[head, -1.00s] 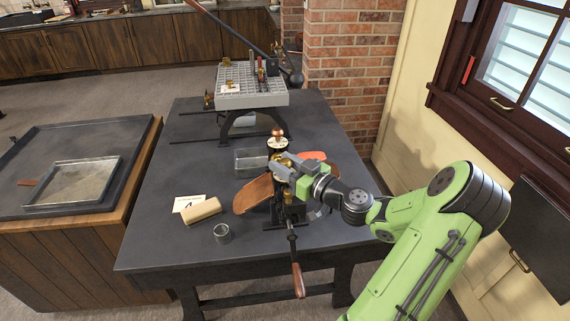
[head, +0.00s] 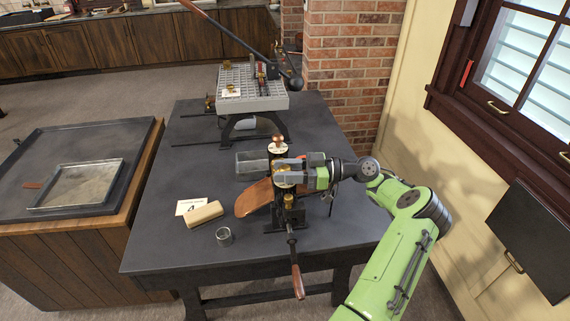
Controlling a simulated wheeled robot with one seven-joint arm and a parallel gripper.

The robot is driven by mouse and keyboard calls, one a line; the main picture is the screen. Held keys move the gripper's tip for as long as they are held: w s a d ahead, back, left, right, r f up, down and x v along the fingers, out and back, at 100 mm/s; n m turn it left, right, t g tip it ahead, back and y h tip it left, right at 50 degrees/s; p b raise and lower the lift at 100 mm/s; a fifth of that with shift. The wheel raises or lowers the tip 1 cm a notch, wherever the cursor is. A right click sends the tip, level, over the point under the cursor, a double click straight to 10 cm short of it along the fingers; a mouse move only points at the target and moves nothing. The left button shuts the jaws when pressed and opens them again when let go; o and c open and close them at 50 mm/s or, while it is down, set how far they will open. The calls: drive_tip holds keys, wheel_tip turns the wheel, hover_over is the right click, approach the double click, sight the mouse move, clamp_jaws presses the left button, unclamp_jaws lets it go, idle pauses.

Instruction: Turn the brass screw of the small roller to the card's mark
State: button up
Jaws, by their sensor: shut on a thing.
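The small roller (head: 291,218) is a dark machine on the near table, with a crank handle at its front. My gripper (head: 280,171) reaches in from the right, level with the roller's top. It is shut on the brass screw (head: 284,168), which is mostly hidden between its fingers. A white dial with a copper knob (head: 278,141) stands just behind the fingers. The white card (head: 190,206) lies on the table to the left, partly under a tan block; its mark is too small to read with certainty.
The tan block (head: 205,214) and a small metal cup (head: 224,236) stand left of the roller. A copper-coloured plate (head: 254,199) sticks out on its left, with a grey tray (head: 250,163) behind. A larger press (head: 252,97) stands at the table's back. The table's left side is clear.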

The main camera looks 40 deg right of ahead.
sight(285, 166)
drive_tip(key=n+g+y, duration=0.2)
drive_tip(key=n+g, duration=0.1)
drive_tip(key=shift+g+y, duration=0.4)
drive_tip(key=shift+n+g+y+b, duration=0.35)
drive_tip(key=shift+n+g, duration=0.25)
drive_tip(key=shift+g, duration=0.3)
drive_tip(key=shift+n+g+b, duration=0.35)
drive_tip(key=shift+n+g, duration=0.15)
drive_tip(key=shift+g, duration=0.1)
drive_tip(key=o, duration=1)
wheel_tip(285, 166, up, 10)
drive_tip(key=shift+r+p, duration=0.1)
drive_tip(key=shift+p, duration=0.8)
